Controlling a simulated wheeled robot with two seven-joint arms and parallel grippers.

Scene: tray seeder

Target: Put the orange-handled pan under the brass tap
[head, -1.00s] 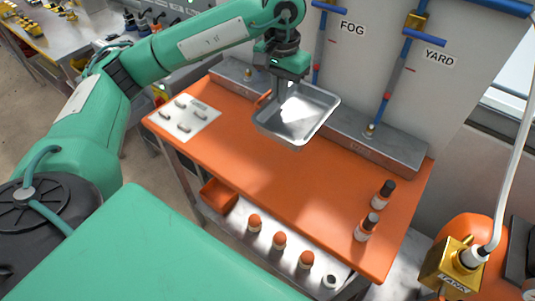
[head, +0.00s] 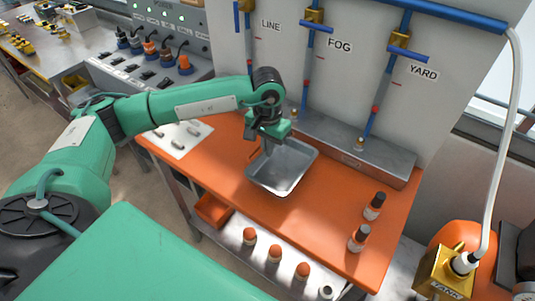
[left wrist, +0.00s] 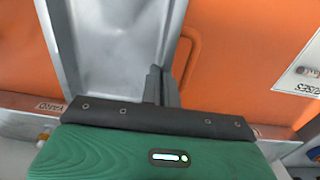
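The orange-handled pan (head: 277,180) is a square metal pan, low over or on the orange bench; I cannot tell if its base touches. Its orange handle shows at its left edge (head: 253,153) and in the left wrist view (left wrist: 190,55). My left gripper (head: 266,146) points down at the pan's back-left edge. In the left wrist view its fingers (left wrist: 160,86) are close together at the pan's wall (left wrist: 172,35), shut on it. Brass valves sit on the pipes marked FOG (head: 314,15) and YARD (head: 400,38). My right gripper is not in view.
A metal trough (head: 350,152) runs along the bench back under the pipes. A white card (head: 181,138) lies at the left. A brass block (head: 445,272) marked TANK is at lower right.

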